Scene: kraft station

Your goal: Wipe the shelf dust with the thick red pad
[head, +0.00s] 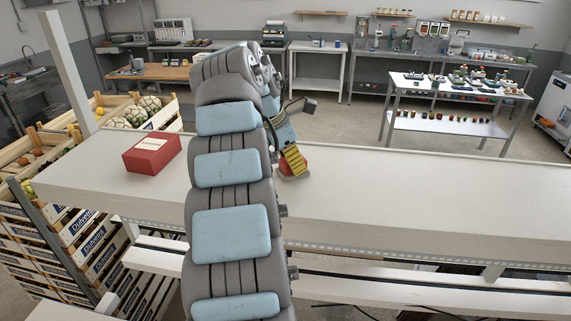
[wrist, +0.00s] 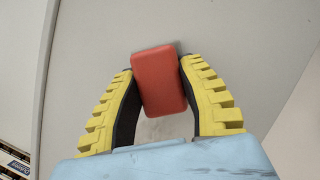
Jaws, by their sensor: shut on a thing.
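My gripper (head: 293,158) is at the pale shelf (head: 420,200), just right of my arm in the head view. Its yellow ribbed fingers are shut on the thick red pad (wrist: 160,80), one on each side of it. The pad is a red block with rounded corners, and its far end sticks out past the fingertips. In the head view the pad is partly hidden by the fingers and sits low at the shelf top; I cannot tell whether it touches. A faint greyish-brown patch (wrist: 165,128), possibly dust, shows between the fingers in the wrist view.
A red box (head: 152,152) with a pale label stands on the shelf left of my arm. The shelf to the right is clear. Crates of produce (head: 80,225) stand at the left. A metal table (head: 455,95) with small items stands beyond the shelf.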

